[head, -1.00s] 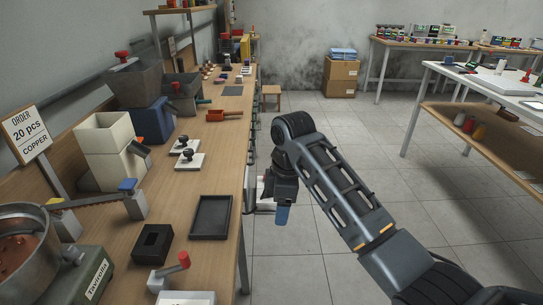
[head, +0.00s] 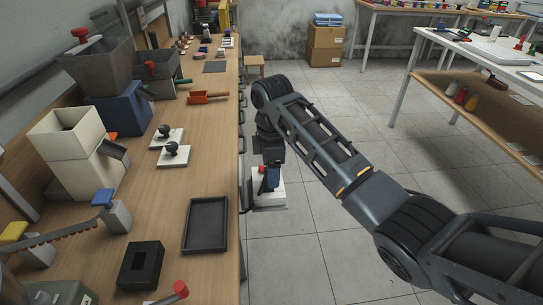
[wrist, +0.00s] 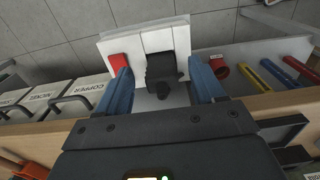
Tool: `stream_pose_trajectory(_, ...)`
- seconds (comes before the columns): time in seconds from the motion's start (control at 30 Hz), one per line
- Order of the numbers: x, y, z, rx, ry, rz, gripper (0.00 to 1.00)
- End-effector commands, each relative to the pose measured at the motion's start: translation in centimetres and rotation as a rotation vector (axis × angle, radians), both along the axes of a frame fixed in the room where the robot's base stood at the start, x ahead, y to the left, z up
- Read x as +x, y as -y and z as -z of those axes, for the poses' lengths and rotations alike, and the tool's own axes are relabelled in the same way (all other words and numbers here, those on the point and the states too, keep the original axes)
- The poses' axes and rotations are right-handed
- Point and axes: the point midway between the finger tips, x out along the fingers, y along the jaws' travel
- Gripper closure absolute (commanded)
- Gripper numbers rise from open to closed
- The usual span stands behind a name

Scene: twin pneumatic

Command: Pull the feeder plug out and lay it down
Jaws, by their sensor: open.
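A black plug-like part (wrist: 162,70), which I take to be the feeder plug, sits on a white panel (wrist: 187,38) in the wrist view. A red part (wrist: 118,64) is on the same panel, left of the black one. My gripper (wrist: 160,76) is open, with one blue finger on each side of the black part; I cannot tell if either touches it. In the head view, my gripper (head: 270,180) hangs beside the bench's right edge, in front of the white panel (head: 270,201). The black part is hidden there.
The wooden bench (head: 180,215) carries a black tray (head: 206,225) and a black square block (head: 140,265). Labelled drawers (wrist: 75,95) are left in the wrist view; a white shelf (wrist: 255,62) with red, yellow and blue tubes is right. The floor aisle is clear.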

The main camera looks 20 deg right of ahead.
Motion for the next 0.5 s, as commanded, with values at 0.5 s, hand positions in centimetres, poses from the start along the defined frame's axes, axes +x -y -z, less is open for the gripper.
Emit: stream_pose_trajectory(0.5, 0.0, 0.0, 3.0, 0.0, 0.0, 0.001, 0.32)
